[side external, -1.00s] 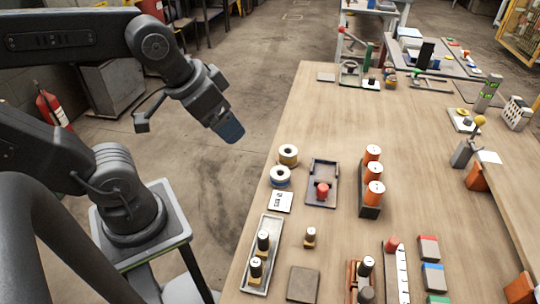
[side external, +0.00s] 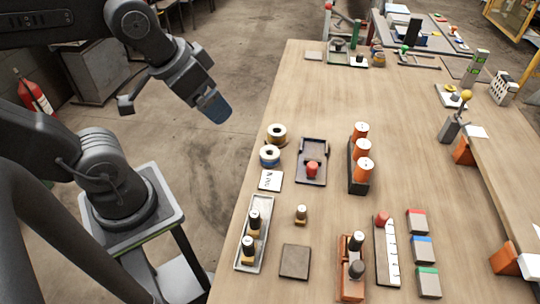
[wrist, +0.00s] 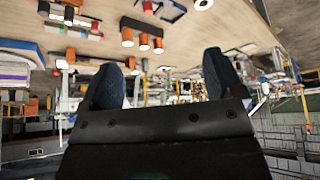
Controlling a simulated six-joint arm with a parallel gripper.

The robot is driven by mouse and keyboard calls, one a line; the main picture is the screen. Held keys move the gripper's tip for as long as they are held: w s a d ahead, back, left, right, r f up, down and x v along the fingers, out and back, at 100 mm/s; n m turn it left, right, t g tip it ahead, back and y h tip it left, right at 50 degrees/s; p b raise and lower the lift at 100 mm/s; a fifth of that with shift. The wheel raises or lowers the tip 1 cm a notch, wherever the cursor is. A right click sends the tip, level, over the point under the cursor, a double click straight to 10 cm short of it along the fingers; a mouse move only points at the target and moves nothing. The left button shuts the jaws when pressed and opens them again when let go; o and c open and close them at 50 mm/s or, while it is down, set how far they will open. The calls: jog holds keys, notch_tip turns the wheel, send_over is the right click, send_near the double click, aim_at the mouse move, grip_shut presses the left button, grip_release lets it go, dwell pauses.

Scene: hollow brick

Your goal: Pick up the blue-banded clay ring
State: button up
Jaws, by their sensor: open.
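The blue-banded ring (side external: 269,155) is a short round piece with a pale top, a dark centre hole and a blue band. It stands near the left edge of the table in the side view, just in front of a similar ring with a tan-yellow band (side external: 277,132). My gripper (side external: 216,108) is raised, up and left of both rings in the picture, apart from them. In the wrist view my gripper (wrist: 165,78) shows two dark blue fingers spread wide with nothing between them. I cannot make out the blue-banded ring in the wrist view.
A white card (side external: 270,181) lies just in front of the ring. A dark tray (side external: 304,178) with a red piece is to its right, then a rack of orange cylinders (side external: 361,160). A metal tray (side external: 247,259) is nearer. The table's far middle (side external: 330,90) is clear.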

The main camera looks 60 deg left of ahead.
jog(key=n+g, duration=0.6)
jog(key=n, duration=1.6)
send_over(271, 152)
jog(key=d, duration=0.1)
notch_tip(271, 152, down, 14)
jog(key=f, duration=0.8)
jog(key=shift+s+d+f, duration=0.1)
jog(key=shift+s+d, duration=0.1)
jog(key=shift+s, duration=0.1)
jog(key=shift+a+f, duration=0.15)
jog(key=shift+f, duration=3)
jog(key=c, duration=1.1)
jog(key=shift+o, duration=0.2)
jog(key=shift+r, duration=0.15)
